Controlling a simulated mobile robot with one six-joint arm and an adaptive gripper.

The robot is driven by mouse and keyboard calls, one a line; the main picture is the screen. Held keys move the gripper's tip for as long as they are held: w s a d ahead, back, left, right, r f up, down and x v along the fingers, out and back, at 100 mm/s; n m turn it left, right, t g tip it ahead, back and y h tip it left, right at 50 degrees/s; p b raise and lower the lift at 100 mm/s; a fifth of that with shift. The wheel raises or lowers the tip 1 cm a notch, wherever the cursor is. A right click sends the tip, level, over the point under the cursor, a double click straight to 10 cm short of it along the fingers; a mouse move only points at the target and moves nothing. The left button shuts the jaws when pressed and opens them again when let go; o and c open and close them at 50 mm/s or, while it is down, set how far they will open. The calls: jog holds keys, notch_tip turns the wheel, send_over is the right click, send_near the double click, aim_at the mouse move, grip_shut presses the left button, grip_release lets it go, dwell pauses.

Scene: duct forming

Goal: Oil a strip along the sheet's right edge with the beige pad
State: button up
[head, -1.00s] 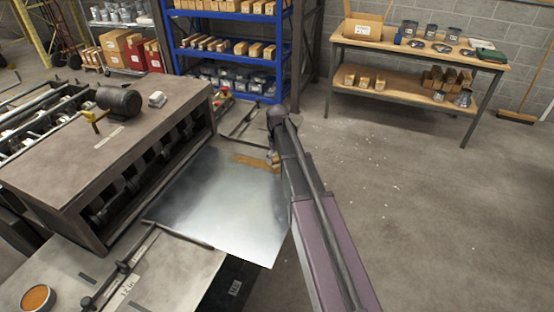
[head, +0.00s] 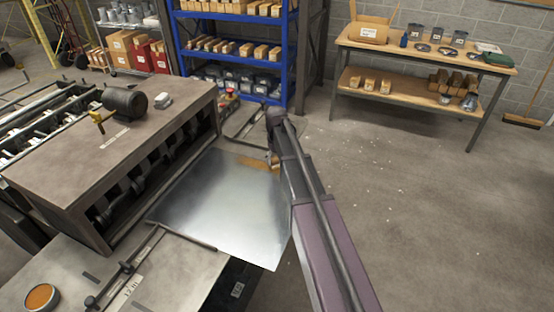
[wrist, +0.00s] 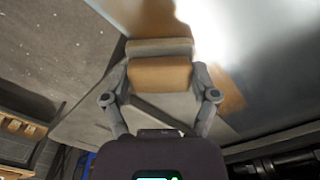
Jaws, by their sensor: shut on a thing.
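The metal sheet (head: 222,208) lies flat at the machine's mouth, bright and grey. A brown oil patch (head: 258,163) lies along its far edge, near the right corner. In the wrist view, my gripper (wrist: 161,80) is shut on the beige pad (wrist: 160,70), a block with a paler strip on its far side. The pad is over the sheet near its edge; contact cannot be told for sure. Brown oil (wrist: 150,16) shows on the sheet beyond the pad and also to its right. In the head view my arm hides the gripper, the pad and part of the sheet's right edge.
The forming machine (head: 115,150) stands left of the sheet. An orange-filled round tin (head: 41,298) sits on the front-left table (head: 165,285). A blue shelf (head: 238,22) and a workbench (head: 420,57) stand behind. The floor (head: 430,210) to the right is open.

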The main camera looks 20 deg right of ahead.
aim_at(267, 170)
jog(key=shift+s, duration=0.1)
jog(key=shift+s+a+f, duration=0.1)
jog(key=shift+s+a, duration=0.5)
jog(key=shift+s, duration=0.2)
jog(key=shift+s+a, duration=0.6)
jog(key=shift+s, duration=0.15)
jog(key=shift+a, duration=0.1)
jog(key=shift+w+a, duration=0.75)
jog(key=shift+a, duration=0.05)
jog(key=shift+w+d, duration=1.25)
jog(key=shift+w, duration=0.3)
